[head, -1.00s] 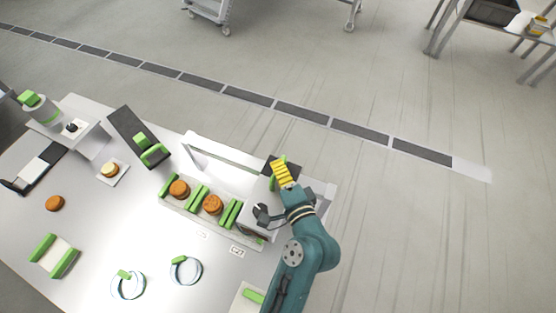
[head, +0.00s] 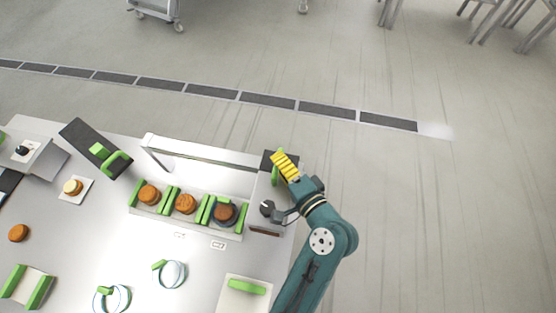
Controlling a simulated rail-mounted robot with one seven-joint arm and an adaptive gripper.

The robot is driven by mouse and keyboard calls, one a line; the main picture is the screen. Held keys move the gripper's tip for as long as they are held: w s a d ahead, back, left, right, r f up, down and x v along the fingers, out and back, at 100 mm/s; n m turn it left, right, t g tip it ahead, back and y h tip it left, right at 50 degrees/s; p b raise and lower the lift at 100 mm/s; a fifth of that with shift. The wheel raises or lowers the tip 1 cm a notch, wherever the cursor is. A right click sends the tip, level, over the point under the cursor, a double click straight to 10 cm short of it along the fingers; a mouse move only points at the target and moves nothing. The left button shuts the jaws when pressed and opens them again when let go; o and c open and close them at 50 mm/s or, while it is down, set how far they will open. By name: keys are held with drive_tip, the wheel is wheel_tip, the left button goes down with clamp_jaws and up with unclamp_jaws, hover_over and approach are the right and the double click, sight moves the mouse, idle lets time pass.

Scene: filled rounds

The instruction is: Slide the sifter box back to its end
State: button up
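The sifter box (head: 259,192) is at the right end of the tray, under the rail frame. It is light grey, with a dark panel and a green upright handle (head: 276,172) at its far side. My gripper (head: 282,186) is over the box, close to that handle; a yellow ribbed piece there partly hides it. Whether the fingers are closed on the handle is unclear. The long tray (head: 192,222) holds brown rounds between green dividers: a left round (head: 149,194), a middle round (head: 185,204) and a right round (head: 225,212) with a darker top, just left of the box.
A white rail frame (head: 200,155) runs behind the tray. A dark board with a green handle (head: 112,160) stands at left. Two clear rings with green tabs (head: 172,274) and a white pad with a green bar (head: 247,287) lie in front.

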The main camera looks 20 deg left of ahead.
drive_tip(key=o, duration=0.3)
drive_tip(key=shift+d, duration=0.1)
drive_tip(key=v, duration=1.2)
